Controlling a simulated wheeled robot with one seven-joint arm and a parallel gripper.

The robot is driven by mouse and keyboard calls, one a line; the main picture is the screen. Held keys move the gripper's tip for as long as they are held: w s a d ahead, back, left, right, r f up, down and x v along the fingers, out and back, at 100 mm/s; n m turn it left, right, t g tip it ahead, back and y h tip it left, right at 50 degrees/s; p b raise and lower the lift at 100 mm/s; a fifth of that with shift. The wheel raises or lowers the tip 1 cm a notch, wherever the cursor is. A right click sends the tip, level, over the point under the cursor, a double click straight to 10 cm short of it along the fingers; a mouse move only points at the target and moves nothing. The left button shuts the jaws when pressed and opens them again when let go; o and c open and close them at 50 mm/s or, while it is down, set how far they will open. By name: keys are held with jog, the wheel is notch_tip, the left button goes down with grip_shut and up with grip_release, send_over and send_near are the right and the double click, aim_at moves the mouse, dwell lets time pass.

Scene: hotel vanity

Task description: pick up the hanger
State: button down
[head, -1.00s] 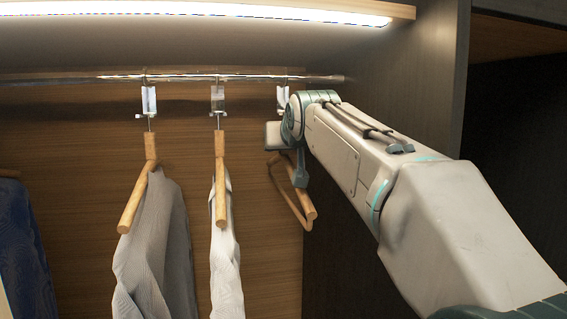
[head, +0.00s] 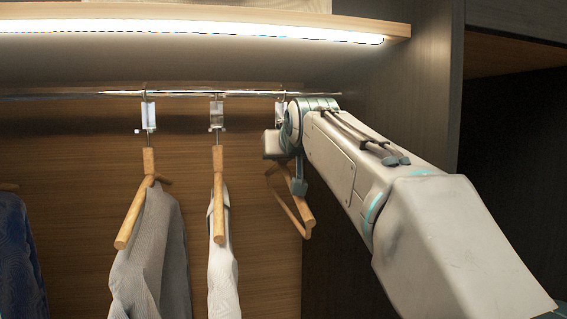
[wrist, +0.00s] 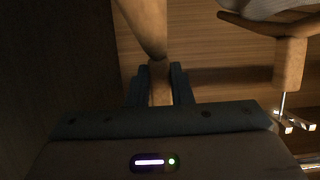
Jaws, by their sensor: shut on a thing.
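A bare wooden hanger (head: 288,211) hangs at the right end of the rail, its lower part showing below my arm in the head view. My gripper (wrist: 160,84) is shut on the wooden neck of this hanger (wrist: 146,22) in the wrist view. In the head view my gripper (head: 299,186) is mostly hidden behind my wrist, with part of it showing beside the hanger. The hanger's top hook is largely hidden by my arm, so I cannot tell whether it is still on its holder on the rail.
Two more wooden hangers (head: 137,214) (head: 218,209) hold a grey garment (head: 155,262) and a white garment (head: 224,275) to the left. A metal rail (head: 180,94) runs under a lit shelf (head: 230,24). A dark side panel (head: 405,110) stands close on the right. Blue clothing (head: 18,255) hangs far left.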

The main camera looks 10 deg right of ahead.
jog(key=b, duration=0.7)
send_over(307, 208)
jog(key=shift+v, duration=0.8)
jog(key=shift+a+f, duration=0.1)
jog(key=shift+f, duration=0.15)
jog(key=s+b, duration=0.2)
jog(key=s, duration=0.5)
dwell(0.3)
